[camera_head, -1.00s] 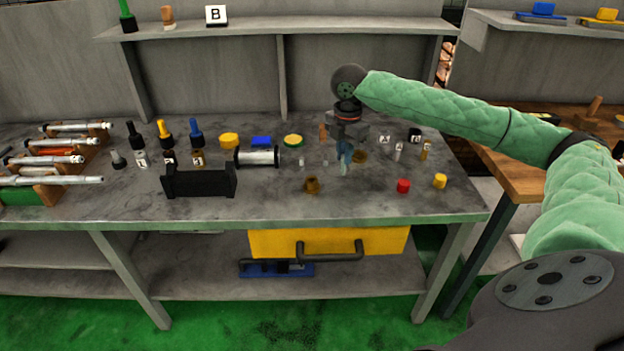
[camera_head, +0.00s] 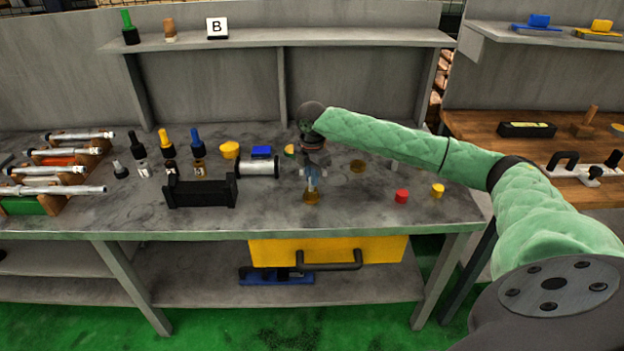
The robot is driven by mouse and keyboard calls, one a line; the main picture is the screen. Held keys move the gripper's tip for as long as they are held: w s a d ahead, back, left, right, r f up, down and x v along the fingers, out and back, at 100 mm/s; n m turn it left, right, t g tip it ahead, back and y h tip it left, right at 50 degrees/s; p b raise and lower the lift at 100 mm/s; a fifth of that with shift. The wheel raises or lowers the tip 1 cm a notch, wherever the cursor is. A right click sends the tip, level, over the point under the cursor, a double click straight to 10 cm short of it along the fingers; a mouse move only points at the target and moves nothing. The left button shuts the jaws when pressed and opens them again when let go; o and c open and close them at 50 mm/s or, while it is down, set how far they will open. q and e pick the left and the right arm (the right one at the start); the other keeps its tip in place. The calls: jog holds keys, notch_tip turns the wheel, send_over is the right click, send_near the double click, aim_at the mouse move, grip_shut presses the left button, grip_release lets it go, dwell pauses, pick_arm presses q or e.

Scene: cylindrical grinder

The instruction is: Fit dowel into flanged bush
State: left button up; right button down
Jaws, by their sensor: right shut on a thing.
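The flanged bush (camera_head: 311,198) is a small brass-coloured piece standing on the grey bench near its front middle. My right gripper (camera_head: 311,182) points down directly above the bush, its fingers overlapping the bush's top in the head view. It is shut on the dowel, which is small and mostly hidden between the fingers. I cannot tell whether the dowel's lower end touches the bush or has entered it. My left gripper is not in view.
A black cradle (camera_head: 202,192) and a steel cylinder with black ends (camera_head: 260,168) stand to the left. A flat brass disc (camera_head: 358,166), a red cap (camera_head: 402,196) and a yellow cap (camera_head: 437,190) lie to the right. Bare bench surrounds the bush.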

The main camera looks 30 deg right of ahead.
jog(key=shift+f, duration=0.95)
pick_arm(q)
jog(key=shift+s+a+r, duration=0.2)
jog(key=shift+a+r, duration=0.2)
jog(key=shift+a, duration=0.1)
pick_arm(e)
jog(key=c, duration=1.4)
grip_release()
jog(key=shift+c, duration=0.2)
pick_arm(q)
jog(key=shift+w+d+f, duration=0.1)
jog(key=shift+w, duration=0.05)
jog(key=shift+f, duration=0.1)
